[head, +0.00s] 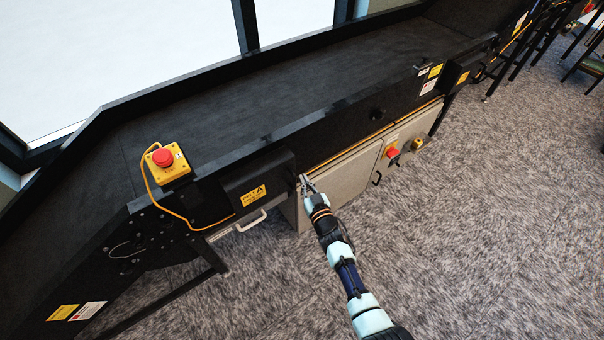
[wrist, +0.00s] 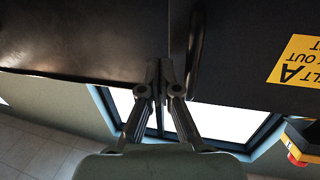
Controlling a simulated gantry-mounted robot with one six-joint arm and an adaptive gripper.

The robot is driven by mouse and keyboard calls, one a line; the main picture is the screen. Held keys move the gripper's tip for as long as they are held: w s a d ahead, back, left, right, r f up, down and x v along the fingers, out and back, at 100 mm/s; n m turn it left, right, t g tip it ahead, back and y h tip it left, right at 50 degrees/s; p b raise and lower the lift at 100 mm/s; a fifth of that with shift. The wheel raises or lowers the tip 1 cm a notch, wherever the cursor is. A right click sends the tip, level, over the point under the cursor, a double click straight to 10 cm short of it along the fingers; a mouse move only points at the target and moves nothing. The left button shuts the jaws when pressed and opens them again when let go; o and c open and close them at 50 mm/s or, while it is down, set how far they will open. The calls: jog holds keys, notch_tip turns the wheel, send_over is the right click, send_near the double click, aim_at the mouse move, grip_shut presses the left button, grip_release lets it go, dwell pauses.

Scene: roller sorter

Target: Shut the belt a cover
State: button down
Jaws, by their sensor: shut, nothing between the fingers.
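The belt A cover (head: 245,178) is a black box-like panel with a yellow label on the side of the conveyor. In the head view, my gripper (head: 306,182) is at its right end. In the wrist view, the cover (wrist: 245,60) fills the upper right, its label upside down. A dark upright bar-like handle (wrist: 195,50) stands on it, just right of the fingertips. My gripper (wrist: 160,78) is shut and empty, its fingertips close to the cover's edge. I cannot tell whether they touch it, or whether the cover is fully closed.
The black conveyor (head: 260,90) runs behind. A yellow box with a red stop button (head: 164,158) sits on its rim at left, with a cable hanging down. A grey cabinet (head: 345,178) with another red button (head: 392,152) is below. The carpet (head: 480,230) at right is clear.

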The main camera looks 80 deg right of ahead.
jog(key=s+d+p+v, duration=0.1)
jog(key=p+v, duration=0.3)
jog(key=v, duration=0.7)
jog(key=shift+s+d, duration=0.2)
jog(key=shift+s, duration=0.3)
jog(key=shift+f, duration=0.1)
